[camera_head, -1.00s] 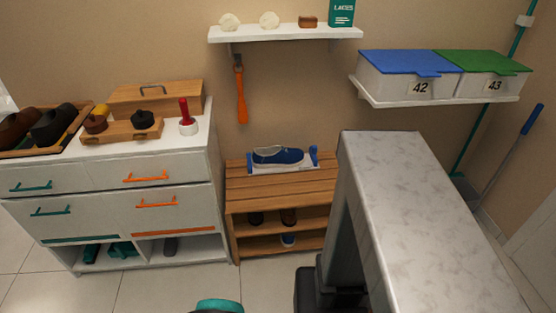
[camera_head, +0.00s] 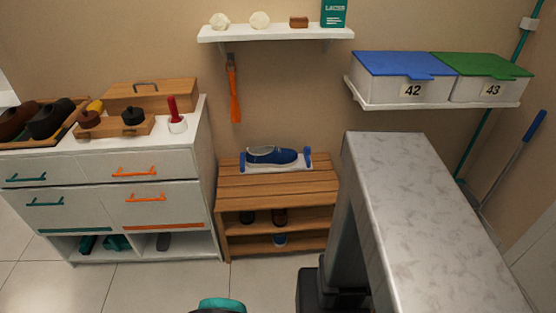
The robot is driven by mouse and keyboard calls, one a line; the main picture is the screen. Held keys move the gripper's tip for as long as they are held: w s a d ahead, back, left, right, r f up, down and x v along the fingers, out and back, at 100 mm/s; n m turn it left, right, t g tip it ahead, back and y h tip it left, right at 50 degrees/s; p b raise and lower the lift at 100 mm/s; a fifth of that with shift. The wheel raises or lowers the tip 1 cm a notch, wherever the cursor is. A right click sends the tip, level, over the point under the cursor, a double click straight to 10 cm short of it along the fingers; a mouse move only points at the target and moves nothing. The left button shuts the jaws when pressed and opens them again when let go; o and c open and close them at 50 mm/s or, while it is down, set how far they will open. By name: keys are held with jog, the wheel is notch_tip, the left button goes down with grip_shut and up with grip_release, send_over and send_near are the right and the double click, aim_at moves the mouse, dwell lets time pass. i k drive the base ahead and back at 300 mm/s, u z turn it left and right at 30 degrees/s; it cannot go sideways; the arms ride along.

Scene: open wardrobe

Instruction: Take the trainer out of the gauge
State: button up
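The blue trainer (camera_head: 268,154) with a pale sole lies in the gauge (camera_head: 250,168), a light tray with blue upright end pieces. The gauge sits on top of the slatted wooden bench (camera_head: 290,182). The trainer's toe points right, close to the right end piece. My gripper cannot be made out in the head view; only a dark and teal part of my own body shows at the bottom edge.
A grey marbled counter (camera_head: 415,200) stands right of the bench. A white drawer cabinet (camera_head: 90,215) with a wooden box (camera_head: 150,95) stands left. Lidded boxes 42 (camera_head: 400,90) and 43 (camera_head: 490,90) sit on a wall shelf. Floor in front of the bench is clear.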

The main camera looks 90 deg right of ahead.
aim_at(272, 155)
jog(key=u, duration=0.05)
jog(key=k, duration=1.4)
jog(key=z, duration=1.45)
jog(key=i, duration=1)
jog(key=z, duration=0.05)
